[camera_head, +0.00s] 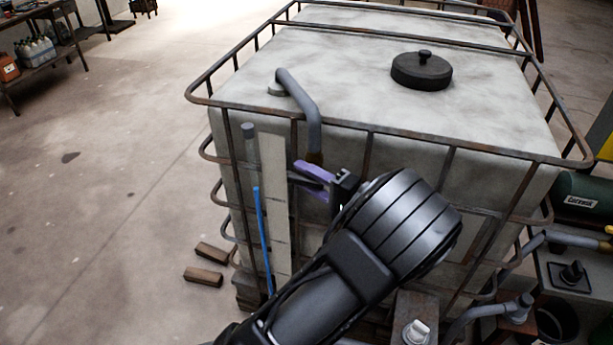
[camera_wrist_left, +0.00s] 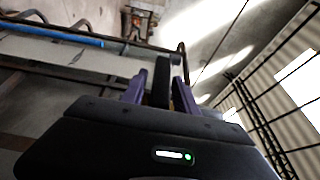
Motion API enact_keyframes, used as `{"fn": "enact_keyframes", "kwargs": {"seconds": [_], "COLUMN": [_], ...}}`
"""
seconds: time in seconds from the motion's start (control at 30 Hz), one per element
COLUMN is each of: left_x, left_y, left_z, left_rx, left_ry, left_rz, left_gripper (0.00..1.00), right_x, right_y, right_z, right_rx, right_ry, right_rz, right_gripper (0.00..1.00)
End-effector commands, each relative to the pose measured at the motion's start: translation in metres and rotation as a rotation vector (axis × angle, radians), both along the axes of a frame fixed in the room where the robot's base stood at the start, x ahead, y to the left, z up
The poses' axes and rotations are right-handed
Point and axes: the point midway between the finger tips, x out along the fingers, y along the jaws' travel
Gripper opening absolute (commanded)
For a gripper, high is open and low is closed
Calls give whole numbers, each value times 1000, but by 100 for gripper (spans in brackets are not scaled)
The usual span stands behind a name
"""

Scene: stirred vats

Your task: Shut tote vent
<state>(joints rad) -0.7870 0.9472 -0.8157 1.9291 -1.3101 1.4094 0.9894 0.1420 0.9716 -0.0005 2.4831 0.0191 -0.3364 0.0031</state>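The tote (camera_head: 385,115) is a large pale, stained container in a rusty cage, with a black round lid on top. Contact is unclear. My right gripper is not in view.
A pale upright strip (camera_head: 274,200) and a blue tube (camera_head: 262,235) run down the tote's front left of the gripper. Wooden blocks (camera_head: 204,276) lie on the floor. Pipes and a green cylinder (camera_head: 585,195) stand at right.

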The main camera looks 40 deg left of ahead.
Motion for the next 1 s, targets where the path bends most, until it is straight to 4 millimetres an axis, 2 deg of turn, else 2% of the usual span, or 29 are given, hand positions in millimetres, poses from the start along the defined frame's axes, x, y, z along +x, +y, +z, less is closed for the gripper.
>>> {"fn": "enact_keyframes", "kwargs": {"seconds": [0.37,0.53,0.8,1.0], "left_x": [0,0,-3,-4], "left_y": [-3,-21,-65,-78], "left_z": [-1,-3,-3,-2], "left_rx": [-2,0,2,-1], "left_ry": [0,-1,-1,0], "left_rz": [-1,-4,-4,0], "left_gripper": [41,41,41,41], "right_x": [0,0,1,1], "right_y": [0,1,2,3], "right_z": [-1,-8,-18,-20], "right_rx": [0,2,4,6], "right_ry": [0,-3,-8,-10], "right_rz": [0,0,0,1], "right_gripper": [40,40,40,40]}}
